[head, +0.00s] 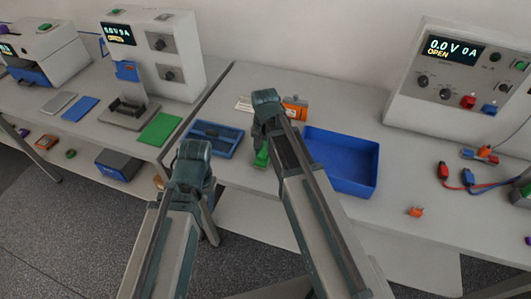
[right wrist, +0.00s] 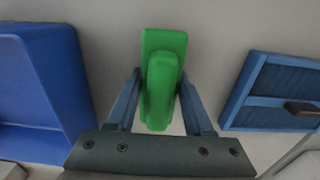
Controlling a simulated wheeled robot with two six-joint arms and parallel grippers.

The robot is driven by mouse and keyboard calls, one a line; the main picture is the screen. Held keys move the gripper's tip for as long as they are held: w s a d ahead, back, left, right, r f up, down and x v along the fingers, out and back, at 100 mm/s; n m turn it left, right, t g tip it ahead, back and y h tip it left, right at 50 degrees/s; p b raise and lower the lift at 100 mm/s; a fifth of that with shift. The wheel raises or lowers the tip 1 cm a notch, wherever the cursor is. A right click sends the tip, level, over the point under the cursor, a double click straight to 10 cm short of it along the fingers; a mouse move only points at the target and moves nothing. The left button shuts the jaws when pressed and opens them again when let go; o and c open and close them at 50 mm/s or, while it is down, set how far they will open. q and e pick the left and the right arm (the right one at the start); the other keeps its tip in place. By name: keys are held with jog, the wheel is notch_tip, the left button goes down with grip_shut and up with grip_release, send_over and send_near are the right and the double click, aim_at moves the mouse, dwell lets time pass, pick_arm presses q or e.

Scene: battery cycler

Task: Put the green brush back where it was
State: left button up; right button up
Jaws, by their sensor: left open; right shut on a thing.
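The green brush (right wrist: 162,80) is between the two fingers of my right gripper (right wrist: 158,100) in the right wrist view. The gripper is shut on it. In the head view the green brush (head: 262,157) shows only in part beside my right arm, between the blue slotted tray and the blue bin. I cannot tell whether it touches the table. My left gripper (head: 208,215) is open and empty near the table's front edge, mostly hidden by its own arm.
A deep blue bin (head: 368,168) stands right of the brush. A shallow blue tray (head: 233,133) with dividers lies to its left, holding a dark item. An orange device (head: 295,106) is behind.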

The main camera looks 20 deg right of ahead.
aim_at(265, 147)
jog(key=o, duration=1.2)
jog(key=shift+f, duration=0.1)
notch_tip(265, 147, up, 12)
jog(key=p, duration=1.2)
jog(key=shift+r, duration=0.25)
jog(key=s+a+n+h, duration=0.1)
jog(key=s+a+n, duration=0.9)
jog(key=s, duration=0.4)
jog(key=shift+s+a+n, duration=0.15)
jog(key=shift+a+n, duration=0.05)
jog(key=shift+n, duration=0.1)
jog(key=shift+f, duration=0.1)
